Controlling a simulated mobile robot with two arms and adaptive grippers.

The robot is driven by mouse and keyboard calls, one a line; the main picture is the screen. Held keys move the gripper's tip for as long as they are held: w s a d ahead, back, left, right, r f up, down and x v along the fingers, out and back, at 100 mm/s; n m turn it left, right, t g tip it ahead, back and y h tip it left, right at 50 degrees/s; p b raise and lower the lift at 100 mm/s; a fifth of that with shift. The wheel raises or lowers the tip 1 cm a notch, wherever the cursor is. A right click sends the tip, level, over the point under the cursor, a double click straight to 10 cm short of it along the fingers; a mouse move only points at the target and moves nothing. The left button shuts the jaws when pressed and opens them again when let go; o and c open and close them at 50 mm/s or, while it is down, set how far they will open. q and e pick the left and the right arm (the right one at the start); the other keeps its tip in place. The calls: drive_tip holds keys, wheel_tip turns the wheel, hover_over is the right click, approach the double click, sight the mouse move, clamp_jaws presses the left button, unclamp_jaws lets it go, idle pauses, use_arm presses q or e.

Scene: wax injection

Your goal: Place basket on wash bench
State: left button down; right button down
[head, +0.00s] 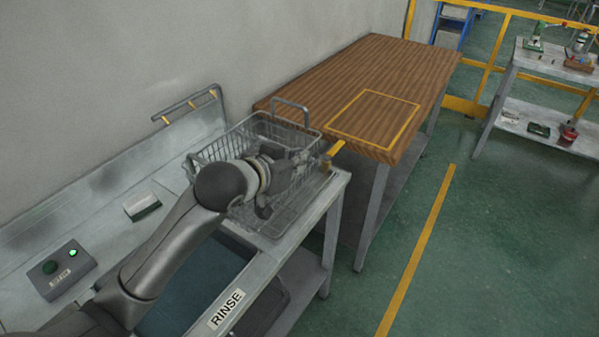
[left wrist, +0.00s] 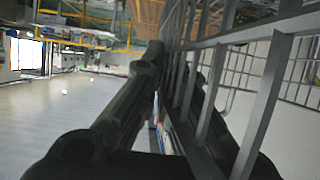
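The grey wire basket (head: 222,148), with a raised bar handle at its far end, is at the right end of the metal bench (head: 338,188) marked RINSE. I cannot tell whether its bottom touches the bench top. My left gripper (head: 284,178) is at the basket's near side. In the left wrist view, the fingers of my left gripper (left wrist: 165,75) lie on both sides of the bars of the basket (left wrist: 262,100) and close in on them. My right gripper is not in view.
A wooden table (head: 385,65) with a yellow outlined rectangle stands beyond the bench. A shelf table (head: 545,65) stands far right. Green floor lies between.

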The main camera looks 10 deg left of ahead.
use_arm(q)
drive_tip(key=w+f, duration=0.1)
drive_tip(key=w, duration=0.1)
drive_tip(key=w+f+p, duration=0.1)
drive_tip(key=w, duration=0.2)
drive_tip(key=w+f, duration=0.1)
drive_tip(key=w, duration=0.1)
drive_tip(key=shift+w+a, duration=0.15)
drive_tip(key=shift+w, duration=0.1)
drive_tip(key=w+f, duration=0.4)
drive_tip(key=f, duration=0.1)
drive_tip(key=shift+a+p, duration=0.1)
drive_tip(key=shift+p, duration=0.3)
drive_tip(key=shift+w+f, duration=0.15)
drive_tip(key=shift+f, duration=0.15)
drive_tip(key=shift+w+f, duration=0.1)
drive_tip(key=shift+f, duration=0.3)
wheel_tip(320, 180, down, 2)
drive_tip(key=shift+f+p, duration=0.25)
drive_tip(key=shift+p, duration=0.35)
drive_tip(key=shift+f, duration=0.2)
drive_tip(key=c, duration=1.6)
unclamp_jaws()
drive_tip(key=shift+c, duration=0.2)
